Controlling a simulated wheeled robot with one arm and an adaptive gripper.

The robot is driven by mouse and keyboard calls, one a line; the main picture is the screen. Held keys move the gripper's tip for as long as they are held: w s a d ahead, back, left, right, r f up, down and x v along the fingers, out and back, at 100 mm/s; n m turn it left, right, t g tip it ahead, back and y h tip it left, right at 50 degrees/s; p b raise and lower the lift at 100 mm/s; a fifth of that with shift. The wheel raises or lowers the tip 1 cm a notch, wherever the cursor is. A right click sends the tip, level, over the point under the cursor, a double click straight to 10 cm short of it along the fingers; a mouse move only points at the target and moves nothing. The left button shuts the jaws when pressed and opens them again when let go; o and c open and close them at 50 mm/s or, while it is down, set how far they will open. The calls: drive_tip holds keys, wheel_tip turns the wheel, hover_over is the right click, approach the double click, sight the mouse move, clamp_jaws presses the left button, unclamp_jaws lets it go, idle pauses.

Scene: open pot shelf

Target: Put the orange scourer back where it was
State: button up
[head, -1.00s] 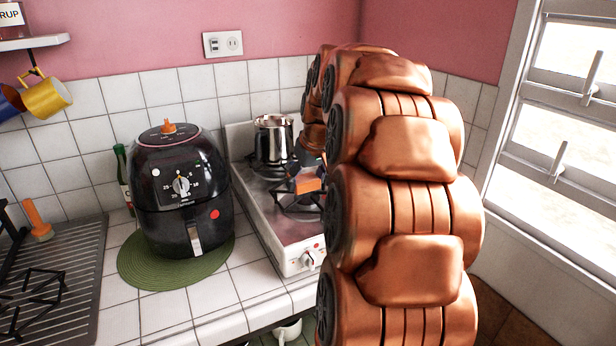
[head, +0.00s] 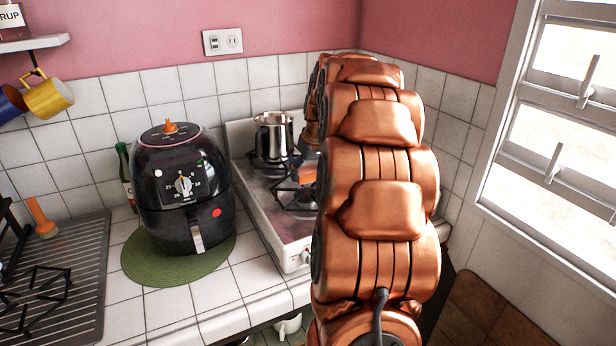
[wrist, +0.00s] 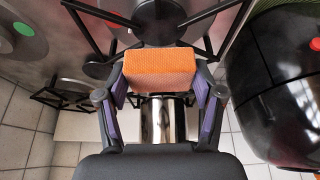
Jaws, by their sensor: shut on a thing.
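The orange scourer (wrist: 160,72) is a small orange block held between the two fingers of my gripper (wrist: 160,90) in the wrist view. My gripper is shut on it. In the head view the scourer (head: 307,173) shows as a small orange patch above the white stove (head: 285,232), left of my arm. My arm hides most of the gripper there. The scourer looks held above the stove's pan supports. I cannot tell how high.
A steel pot (head: 272,137) stands on the back of the stove. A black air fryer (head: 182,190) stands on a green round mat (head: 150,276) left of the stove. A green bottle (head: 124,165) is behind the fryer. A window (head: 560,130) is at the right.

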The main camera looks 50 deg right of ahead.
sight(308, 181)
wheel_tip(308, 181, down, 2)
drive_tip(key=shift+f+p, duration=0.1)
drive_tip(key=shift+p, duration=0.35)
drive_tip(key=shift+f, duration=0.1)
drive_tip(key=shift+f+b, duration=0.5)
drive_tip(key=o, duration=1.1)
drive_tip(key=shift+r, duration=0.1)
drive_tip(key=shift+r+p, duration=0.6)
drive_tip(key=shift+p, duration=0.05)
drive_tip(key=b+v, duration=0.3)
drive_tip(key=v, duration=0.8)
drive_tip(key=shift+s+a+r, duration=0.1)
drive_tip(key=shift+s+r, duration=0.05)
drive_tip(key=shift+r, duration=0.15)
drive_tip(key=shift+a, duration=0.1)
